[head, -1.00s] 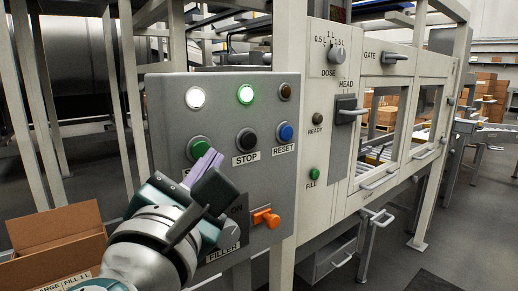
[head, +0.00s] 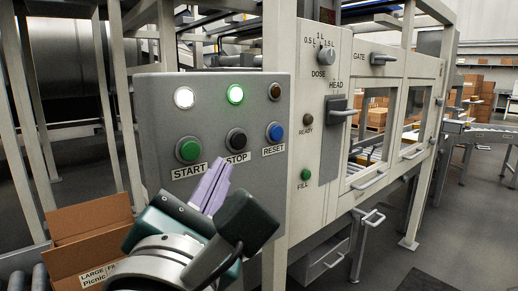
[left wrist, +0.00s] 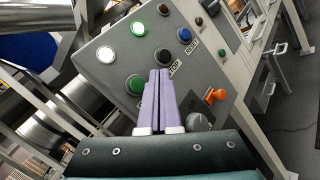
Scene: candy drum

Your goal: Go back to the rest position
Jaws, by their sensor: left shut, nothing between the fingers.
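My left gripper (head: 212,186) is shut and empty, its two purple fingers pressed together. In the head view it is in front of the lower part of the grey control panel (head: 215,120), just below the STOP label. The green START button (head: 188,150), the black STOP button (head: 236,140) and the blue RESET button (head: 275,132) are uncovered. A white lamp (head: 184,97) and a green lamp (head: 236,94) are lit. In the left wrist view the closed fingers (left wrist: 160,75) point up the panel between START and STOP; I cannot tell whether they touch it. My right gripper is not in view.
An open cardboard box (head: 90,250) stands at the lower left. In the left wrist view an orange lever (left wrist: 215,96) and a grey knob (left wrist: 200,121) are close to the gripper's right. The machine's cabinet (head: 325,100) extends right of the panel. Open floor lies at the far right.

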